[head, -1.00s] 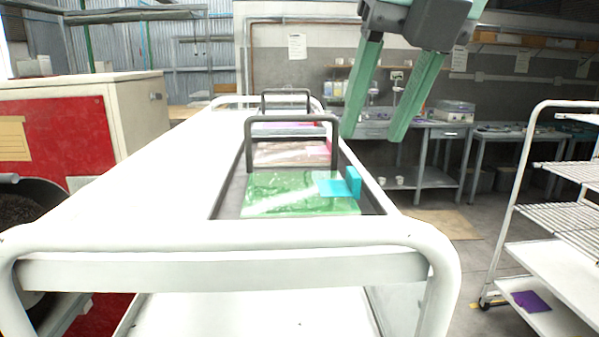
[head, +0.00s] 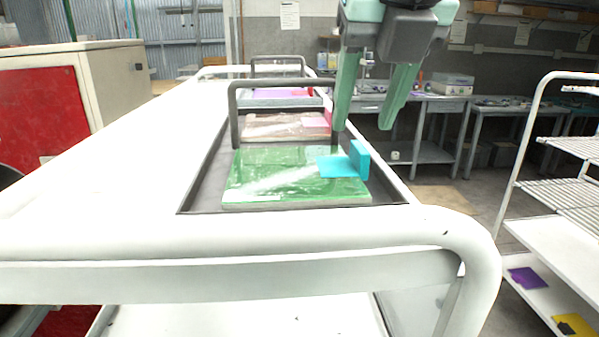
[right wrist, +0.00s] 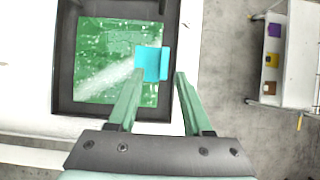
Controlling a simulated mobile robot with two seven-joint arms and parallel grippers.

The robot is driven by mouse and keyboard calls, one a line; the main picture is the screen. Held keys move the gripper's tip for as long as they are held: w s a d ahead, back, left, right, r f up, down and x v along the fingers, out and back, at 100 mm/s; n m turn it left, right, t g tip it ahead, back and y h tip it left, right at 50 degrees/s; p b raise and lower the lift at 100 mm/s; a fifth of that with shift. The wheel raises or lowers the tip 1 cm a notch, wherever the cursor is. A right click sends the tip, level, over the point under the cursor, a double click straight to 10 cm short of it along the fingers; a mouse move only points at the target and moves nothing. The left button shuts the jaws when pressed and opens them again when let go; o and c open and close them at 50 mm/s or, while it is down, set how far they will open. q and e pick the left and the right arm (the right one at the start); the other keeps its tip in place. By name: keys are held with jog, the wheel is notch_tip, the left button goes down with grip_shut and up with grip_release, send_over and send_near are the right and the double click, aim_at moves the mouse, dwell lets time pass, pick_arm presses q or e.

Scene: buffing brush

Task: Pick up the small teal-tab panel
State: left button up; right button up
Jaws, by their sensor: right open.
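The small green panel (head: 285,184) with a teal tab (head: 359,160) lies flat in the near part of a dark tray on the white cart. The panel (right wrist: 100,85) and its tab (right wrist: 152,64) also show in the right wrist view. My right gripper (head: 362,128) is open and empty, above the tab and toward the cart's right side. In the right wrist view its fingertips (right wrist: 159,76) are on either side of the tab's outer end, pointing at it. Whether they are level with the tab is hard to tell. My left gripper is out of view.
The dark tray (head: 207,190) has upright bar dividers (head: 234,110). A pinkish panel (head: 285,126) lies behind the green one. The white cart (head: 120,150) has a raised front rail (head: 250,235). A wire-shelf rack (head: 520,170) stands at the right; the floor between is clear.

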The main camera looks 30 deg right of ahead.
aim_at(360, 147)
jog(key=x, duration=0.5)
jog(key=shift+s+d, duration=0.15)
jog(key=shift+d, duration=0.15)
jog(key=shift+c, duration=0.2)
grip_shut()
